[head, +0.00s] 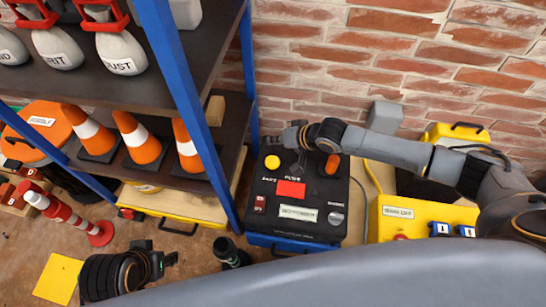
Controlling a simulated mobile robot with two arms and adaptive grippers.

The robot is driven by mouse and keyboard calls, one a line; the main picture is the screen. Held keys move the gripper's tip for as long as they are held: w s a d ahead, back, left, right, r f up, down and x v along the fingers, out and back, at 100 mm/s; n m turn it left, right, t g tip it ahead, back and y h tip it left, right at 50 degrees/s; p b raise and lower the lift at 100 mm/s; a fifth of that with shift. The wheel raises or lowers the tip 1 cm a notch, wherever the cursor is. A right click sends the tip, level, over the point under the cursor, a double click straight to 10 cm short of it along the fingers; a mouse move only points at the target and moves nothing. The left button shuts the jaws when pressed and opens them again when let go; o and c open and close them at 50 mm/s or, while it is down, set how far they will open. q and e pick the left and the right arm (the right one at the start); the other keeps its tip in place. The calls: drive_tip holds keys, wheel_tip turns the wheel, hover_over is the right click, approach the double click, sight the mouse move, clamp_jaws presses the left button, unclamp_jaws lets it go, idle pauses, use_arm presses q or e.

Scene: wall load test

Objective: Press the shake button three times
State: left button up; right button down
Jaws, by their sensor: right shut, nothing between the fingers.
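A black control box (257,222) with a blue base stands against the brick wall. On its top are a round yellow button (272,162), a red panel (291,189), an orange knob (333,164), a red switch (260,204), a pale label plate (298,213) and a grey dial (336,218). The small lettering is too blurred to tell which control is the shake button. My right gripper (272,141) is shut and empty over the box's back edge, just behind the yellow button and seemingly apart from it. My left gripper (168,260) is low at the lower left; its fingers are unclear.
A blue-posted shelf (180,90) with orange cones (137,138) and labelled grey weights (118,52) stands left of the box. A yellow case (392,228) stands right of it. A dark cylinder (229,252) is in front.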

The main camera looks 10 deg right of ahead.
sight(275, 162)
use_arm(q)
drive_tip(key=shift+r, duration=0.2)
use_arm(e)
drive_tip(key=shift+r, duration=0.1)
drive_tip(key=shift+s, duration=0.1)
